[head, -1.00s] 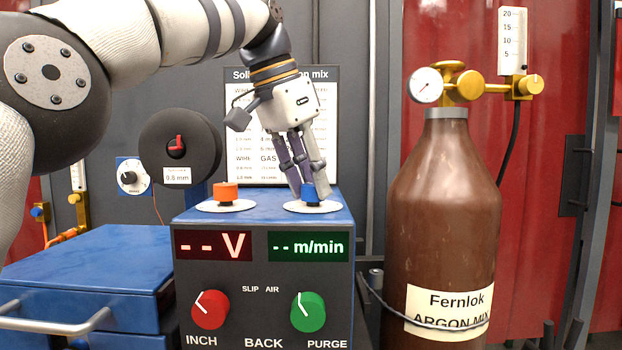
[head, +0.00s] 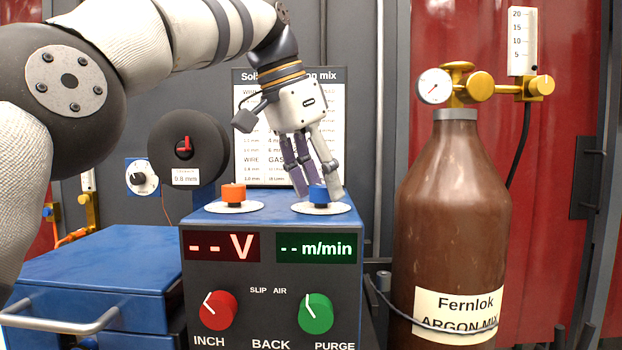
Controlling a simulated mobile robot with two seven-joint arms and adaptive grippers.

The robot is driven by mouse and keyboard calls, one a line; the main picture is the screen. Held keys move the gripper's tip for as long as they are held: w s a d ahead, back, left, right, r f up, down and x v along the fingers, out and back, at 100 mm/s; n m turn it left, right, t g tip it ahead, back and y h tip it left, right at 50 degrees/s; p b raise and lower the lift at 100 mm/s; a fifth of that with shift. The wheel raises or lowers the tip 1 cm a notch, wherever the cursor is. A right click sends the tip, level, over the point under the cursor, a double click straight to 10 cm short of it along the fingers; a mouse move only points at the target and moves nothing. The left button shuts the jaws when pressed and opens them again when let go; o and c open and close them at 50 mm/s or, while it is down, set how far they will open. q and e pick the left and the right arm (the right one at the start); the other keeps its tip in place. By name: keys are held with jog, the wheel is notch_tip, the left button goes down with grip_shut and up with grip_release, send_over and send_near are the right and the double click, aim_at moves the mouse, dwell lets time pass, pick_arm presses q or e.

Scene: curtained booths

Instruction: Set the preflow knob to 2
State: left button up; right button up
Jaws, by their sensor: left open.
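No knob in view carries a readable "preflow" label. A blue knob (head: 318,194) and an orange knob (head: 233,194) stand on white discs on top of the blue welding unit (head: 270,214). A red knob (head: 217,310) and a green knob (head: 315,313) are on its front panel, both pointers tilted up-left. My left gripper (head: 319,188) points down at the blue knob, open, with fingers on either side of it. I cannot tell if they touch it. My right gripper is not in view.
A brown gas cylinder (head: 450,210) with a brass regulator stands close on the right. A black wire spool (head: 190,145) and a small dial (head: 141,178) are at the back left. A blue case (head: 95,270) with a handle sits at the front left.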

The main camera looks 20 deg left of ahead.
aim_at(313, 187)
pick_arm(q)
jog(key=shift+v, duration=1.3)
jog(key=shift+s+a+r, duration=0.15)
jog(key=shift+r, duration=0.1)
jog(key=shift+s+a+r, duration=0.1)
jog(key=shift+s+a, duration=0.25)
jog(key=shift+a, duration=0.05)
jog(key=s+a, duration=1.1)
jog(key=s, duration=0.3)
jog(key=shift+s+a, duration=0.35)
